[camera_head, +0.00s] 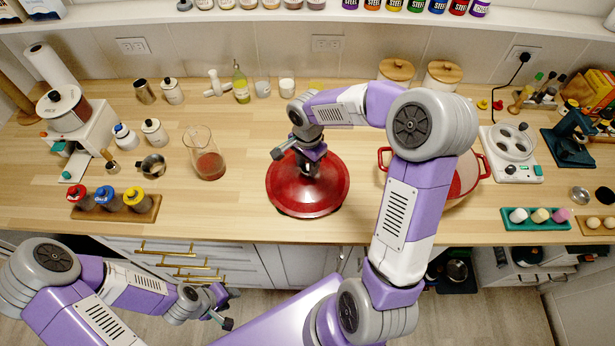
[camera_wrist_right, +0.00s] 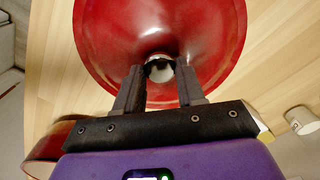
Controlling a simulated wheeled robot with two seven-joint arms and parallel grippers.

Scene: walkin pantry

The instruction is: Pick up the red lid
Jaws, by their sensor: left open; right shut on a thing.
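The red lid (camera_head: 285,194) is a round, glossy disc over the wooden counter, left of the red pot. My right gripper (camera_head: 310,172) is above its centre, shut on its knob. In the right wrist view the lid (camera_wrist_right: 110,45) fills the upper middle, and the two dark fingers of the right gripper (camera_wrist_right: 160,85) close on the pale round knob (camera_wrist_right: 160,70). Whether the lid touches the counter is hard to tell. The red pot (camera_head: 470,178) is partly hidden behind my right arm. My left gripper (camera_head: 222,308) is open and empty, low in front of the counter.
A glass beaker with red liquid (camera_head: 209,165) stands left of the lid. A wooden rack with several coloured-lid jars (camera_head: 112,200) is further left. A white hotplate device (camera_head: 510,150) and green tray (camera_head: 535,219) are at the right. The counter left of the lid's front is clear.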

